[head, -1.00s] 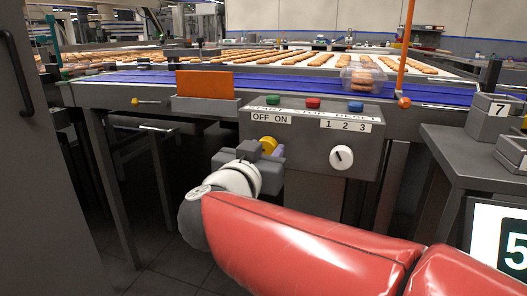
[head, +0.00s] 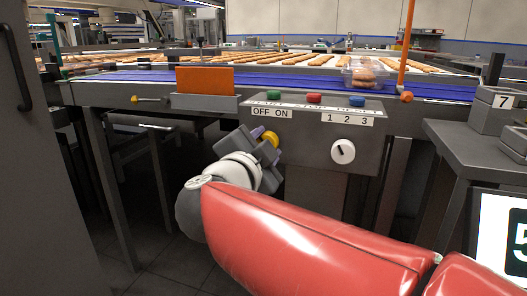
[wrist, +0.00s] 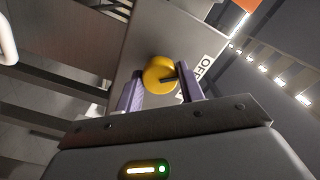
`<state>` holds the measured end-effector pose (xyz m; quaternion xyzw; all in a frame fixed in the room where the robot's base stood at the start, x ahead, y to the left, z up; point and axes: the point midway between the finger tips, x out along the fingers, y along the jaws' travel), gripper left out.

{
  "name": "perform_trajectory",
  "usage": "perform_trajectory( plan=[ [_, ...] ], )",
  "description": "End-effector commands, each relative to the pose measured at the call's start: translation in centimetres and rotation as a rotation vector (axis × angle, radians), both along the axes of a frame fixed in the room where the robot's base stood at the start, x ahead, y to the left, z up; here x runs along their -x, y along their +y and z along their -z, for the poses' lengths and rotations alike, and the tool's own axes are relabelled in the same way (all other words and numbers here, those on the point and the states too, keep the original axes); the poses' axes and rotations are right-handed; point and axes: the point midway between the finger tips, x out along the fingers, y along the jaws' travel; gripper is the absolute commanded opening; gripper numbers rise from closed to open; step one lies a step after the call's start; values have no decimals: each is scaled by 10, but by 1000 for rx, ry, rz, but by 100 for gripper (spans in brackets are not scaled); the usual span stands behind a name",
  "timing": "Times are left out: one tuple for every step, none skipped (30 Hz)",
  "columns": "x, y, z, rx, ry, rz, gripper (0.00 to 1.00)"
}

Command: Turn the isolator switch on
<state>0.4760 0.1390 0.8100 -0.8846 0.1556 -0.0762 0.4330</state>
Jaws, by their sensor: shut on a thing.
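The isolator switch is a round yellow knob (head: 269,141) on the front of the grey control box (head: 304,150), just below the OFF ON label (head: 271,113). My gripper (head: 266,144) is shut on the knob, with one purple finger on each side. In the wrist view the yellow knob (wrist: 157,70) sits between the two purple fingers of my gripper (wrist: 159,86). A dark mark shows on the knob near the right finger, and part of the OFF label (wrist: 205,68) lies to its right. I cannot tell clearly which word the knob points at.
Green (head: 274,96), red (head: 314,98) and blue (head: 358,101) buttons line the box top. A white dial (head: 342,151) sits right of the knob under 1 2 3. A blue conveyor (head: 290,83) runs behind. A grey side table (head: 470,140) stands at right.

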Motion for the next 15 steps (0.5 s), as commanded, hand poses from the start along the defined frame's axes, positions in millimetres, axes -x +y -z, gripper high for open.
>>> perform_trajectory(
  plan=[
    [0, 0, 3, -42, -16, 1, 15],
    [0, 0, 3, -69, -26, 1, 15],
    [0, 0, 3, -105, -39, 1, 15],
    [0, 0, 3, -133, -48, 1, 15],
    [0, 0, 3, -159, -58, 1, 15],
    [0, 0, 3, -194, -71, 1, 15],
    [0, 0, 3, -221, -81, 1, 15],
    [0, 0, 3, -246, -89, 0, 15],
    [0, 0, 3, -280, -102, 0, 15],
    [0, 0, 3, -304, -110, 0, 15],
    [0, 0, 3, -328, -119, 0, 15],
    [0, 0, 2, -359, -130, 0, 15],
    [0, 0, 2, -382, -139, 0, 15],
    [0, 0, 2, -403, -146, -1, 15],
    [0, 0, 2, -431, -156, -1, 15]
  ],
)
